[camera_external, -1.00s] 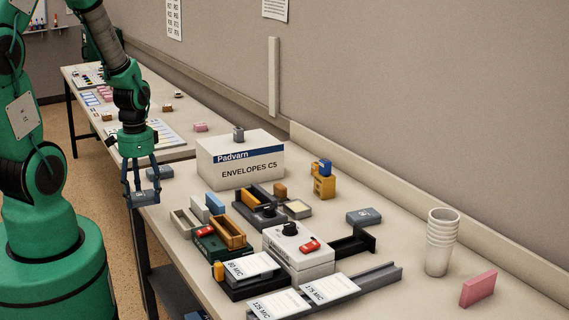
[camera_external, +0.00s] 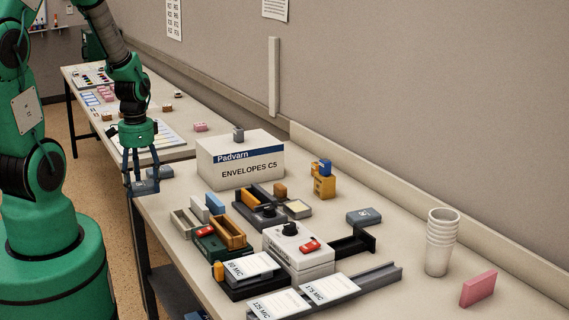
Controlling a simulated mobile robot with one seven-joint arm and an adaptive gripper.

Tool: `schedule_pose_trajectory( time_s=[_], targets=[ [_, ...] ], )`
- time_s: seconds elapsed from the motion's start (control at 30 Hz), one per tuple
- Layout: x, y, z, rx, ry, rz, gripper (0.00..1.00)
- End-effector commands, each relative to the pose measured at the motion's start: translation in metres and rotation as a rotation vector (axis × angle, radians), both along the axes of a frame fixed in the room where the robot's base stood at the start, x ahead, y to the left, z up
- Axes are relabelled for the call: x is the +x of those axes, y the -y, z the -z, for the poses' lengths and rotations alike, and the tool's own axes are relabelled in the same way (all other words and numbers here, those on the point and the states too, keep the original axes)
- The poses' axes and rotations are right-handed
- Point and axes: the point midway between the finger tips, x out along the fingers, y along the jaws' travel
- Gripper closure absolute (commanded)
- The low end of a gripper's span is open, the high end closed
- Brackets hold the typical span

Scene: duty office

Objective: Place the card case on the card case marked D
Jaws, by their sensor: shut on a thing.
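My gripper (camera_external: 141,188) is at the near left corner of the long table, pointing down, with its fingers shut on a blue-grey card case (camera_external: 146,187). The fingers partly hide this case. Another blue-grey card case (camera_external: 163,172) is just behind it near the table corner, partly covered by a finger; I cannot tell whether the two touch. A third blue-grey card case (camera_external: 364,216) with a pale mark lies flat at the right of the table, well away from my gripper. The marks are too small to read, so I cannot tell which case is D.
A white envelope box (camera_external: 240,165) with a small grey item on top stands right of my gripper. Trays, a white laminator-like device (camera_external: 298,252) and labelled packs crowd the table's middle. Stacked cups (camera_external: 440,243) and a pink block (camera_external: 478,289) stand at the right.

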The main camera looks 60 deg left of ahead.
Motion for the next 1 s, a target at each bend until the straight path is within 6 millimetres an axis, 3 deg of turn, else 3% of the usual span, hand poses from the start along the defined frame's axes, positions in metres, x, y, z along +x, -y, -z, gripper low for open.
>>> schedule_pose_trajectory(
  time_s=[0.2, 0.43, 0.6, 1.0],
  targets=[
    [0.009, -0.056, -0.012, 0.001, 0.001, -0.03, 0.66],
    [0.01, -0.098, -0.019, 0.001, 0.001, -0.046, 0.66],
    [0.01, -0.107, -0.02, 0.0, 0.001, -0.049, 0.66],
    [0.012, -0.109, -0.02, 0.001, 0.001, -0.049, 0.66]
  ],
)
